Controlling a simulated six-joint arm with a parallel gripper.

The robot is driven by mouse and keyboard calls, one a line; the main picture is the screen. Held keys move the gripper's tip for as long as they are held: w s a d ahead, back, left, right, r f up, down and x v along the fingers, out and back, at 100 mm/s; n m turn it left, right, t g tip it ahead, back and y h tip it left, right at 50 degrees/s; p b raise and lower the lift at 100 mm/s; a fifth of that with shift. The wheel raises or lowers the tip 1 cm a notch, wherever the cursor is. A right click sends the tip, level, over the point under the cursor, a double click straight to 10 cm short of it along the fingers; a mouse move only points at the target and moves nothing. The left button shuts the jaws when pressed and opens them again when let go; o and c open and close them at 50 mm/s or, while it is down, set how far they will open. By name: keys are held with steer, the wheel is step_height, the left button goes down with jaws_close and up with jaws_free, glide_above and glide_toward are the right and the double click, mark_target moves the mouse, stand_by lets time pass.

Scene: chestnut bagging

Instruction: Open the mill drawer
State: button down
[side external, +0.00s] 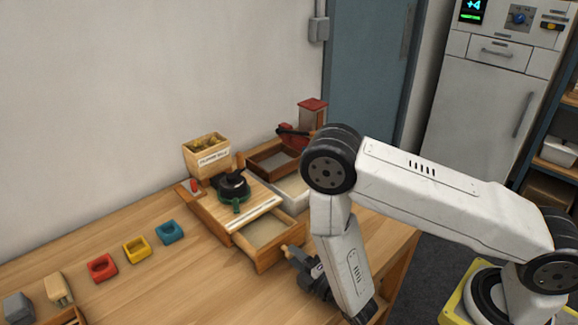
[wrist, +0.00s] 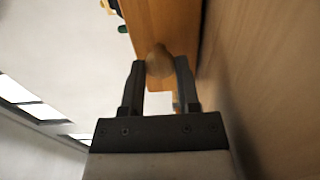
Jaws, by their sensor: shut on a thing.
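The mill (side external: 208,205) is a wooden unit on the table with a chestnut hopper (side external: 206,158) and a dark grinder with a green part on top. Its drawer (side external: 262,233) stands pulled out at the front, with its pale inside floor in view. My gripper (side external: 290,252) is at the drawer's front, low over the table. In the wrist view my gripper (wrist: 160,75) has its two fingers on either side of the round wooden knob (wrist: 158,62), shut on it. The drawer front (wrist: 165,20) shows beyond the knob.
A dark wooden box (side external: 273,160) and a pale tray (side external: 293,190) sit behind the mill. The table in front of the drawer is clear.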

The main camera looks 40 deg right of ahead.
steer(key=shift+c, duration=1.7)
jaws_free()
steer(key=shift+s, duration=0.25)
steer(key=shift+s, duration=0.1)
steer(key=shift+s, duration=3.8)
steer(key=shift+w, duration=0.1)
